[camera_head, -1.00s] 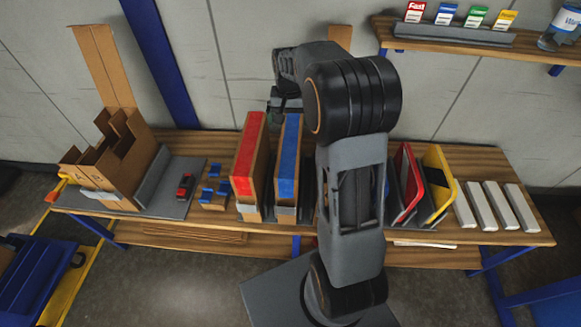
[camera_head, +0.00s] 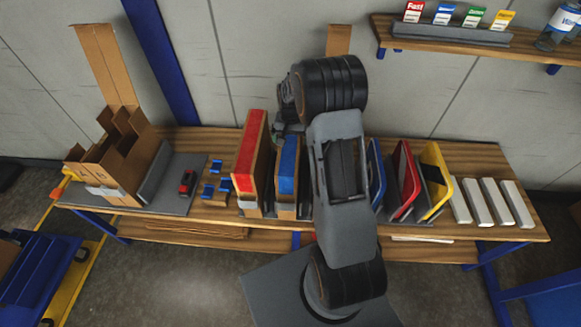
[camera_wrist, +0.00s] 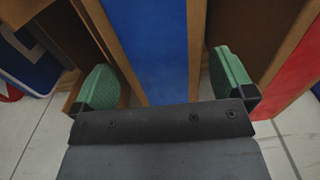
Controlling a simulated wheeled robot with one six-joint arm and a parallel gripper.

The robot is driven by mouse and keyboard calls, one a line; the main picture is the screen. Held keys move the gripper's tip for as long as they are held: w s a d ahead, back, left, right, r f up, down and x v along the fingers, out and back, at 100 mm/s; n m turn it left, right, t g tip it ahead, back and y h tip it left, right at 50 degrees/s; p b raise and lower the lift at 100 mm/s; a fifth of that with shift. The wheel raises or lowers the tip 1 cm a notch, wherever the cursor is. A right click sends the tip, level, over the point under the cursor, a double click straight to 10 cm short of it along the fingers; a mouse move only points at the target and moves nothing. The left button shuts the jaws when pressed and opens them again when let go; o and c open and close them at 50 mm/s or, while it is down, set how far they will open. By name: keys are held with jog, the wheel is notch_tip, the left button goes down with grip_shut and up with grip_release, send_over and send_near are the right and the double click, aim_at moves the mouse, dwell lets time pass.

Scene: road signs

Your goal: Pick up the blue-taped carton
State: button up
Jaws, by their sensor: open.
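The blue-taped carton (camera_head: 287,172) stands upright on the bench, to the right of the red-taped carton (camera_head: 249,158) in the head view. In the wrist view its blue tape (camera_wrist: 152,45) fills the middle, between the two green finger pads of my open gripper (camera_wrist: 163,82). One pad is on each side of the carton, and I cannot tell whether either touches it. The red-taped carton (camera_wrist: 292,72) shows at the right of the wrist view. In the head view my arm hides most of the gripper, which is behind the top of the blue-taped carton.
Blue, red (camera_head: 405,180) and yellow (camera_head: 437,178) framed signs stand right of my arm. White bars (camera_head: 492,202) lie at the bench's right end. Small blue blocks (camera_head: 215,178) and a cardboard organizer (camera_head: 118,160) stand to the left. A shelf (camera_head: 470,55) hangs at upper right.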

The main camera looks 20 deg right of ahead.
jog(key=shift+f+p, duration=0.4)
jog(key=shift+f, duration=1.5)
jog(key=shift+r, duration=0.1)
jog(key=c, duration=1.8)
